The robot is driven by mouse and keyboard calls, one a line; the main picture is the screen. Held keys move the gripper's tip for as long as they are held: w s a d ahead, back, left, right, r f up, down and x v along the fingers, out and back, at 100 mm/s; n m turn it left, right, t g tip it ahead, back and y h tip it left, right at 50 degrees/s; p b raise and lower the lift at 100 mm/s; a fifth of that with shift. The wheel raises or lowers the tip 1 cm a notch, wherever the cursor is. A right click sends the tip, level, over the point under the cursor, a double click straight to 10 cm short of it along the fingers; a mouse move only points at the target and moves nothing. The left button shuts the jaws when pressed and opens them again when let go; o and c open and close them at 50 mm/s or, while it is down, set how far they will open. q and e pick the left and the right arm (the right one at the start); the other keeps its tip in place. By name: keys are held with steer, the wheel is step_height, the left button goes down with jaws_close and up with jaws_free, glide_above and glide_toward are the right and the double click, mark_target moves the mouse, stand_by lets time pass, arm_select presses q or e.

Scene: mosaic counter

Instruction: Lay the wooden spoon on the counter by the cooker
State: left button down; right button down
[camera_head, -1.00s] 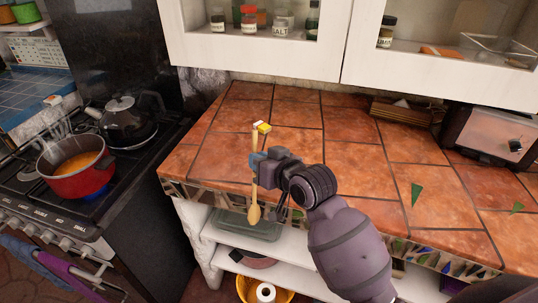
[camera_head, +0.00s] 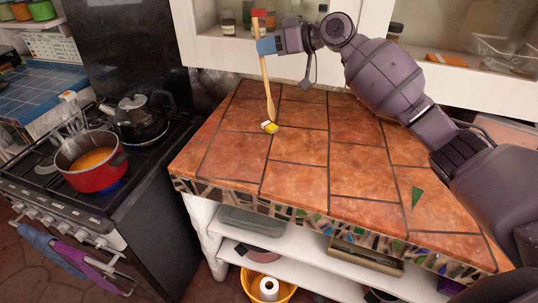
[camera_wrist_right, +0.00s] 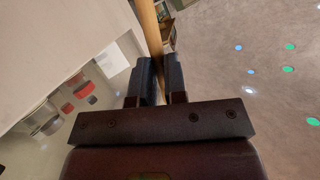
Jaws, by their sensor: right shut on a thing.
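The wooden spoon (camera_head: 266,85) hangs nearly upright in my right gripper (camera_head: 267,46), with its lower end just behind a small yellow and white block on the counter (camera_head: 300,150). I cannot tell whether it touches the counter. My right gripper is shut on the upper part of the handle, and the handle also shows between the two fingers in the right wrist view (camera_wrist_right: 151,35). The cooker (camera_head: 60,200) stands to the left of the counter, with a gap between them at the front. My left gripper is not in view.
The yellow and white block (camera_head: 269,127) lies near the counter's back left. A red pot (camera_head: 92,170) and a dark kettle (camera_head: 140,118) stand on the cooker. A green shard (camera_head: 416,195) lies at the right. White wall cabinets (camera_head: 210,50) are behind the spoon. The front left tiles are clear.

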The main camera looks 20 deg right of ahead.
step_height(320, 180, down, 17)
steer(key=d+p, duration=0.1)
steer(key=shift+w+f, duration=0.2)
steer(key=shift+w, duration=0.15)
steer(key=c, duration=1.2)
jaws_free()
steer(key=shift+d, duration=0.1)
steer(key=shift+o, duration=0.2)
steer(key=b+v, duration=0.2)
steer(key=v, duration=1)
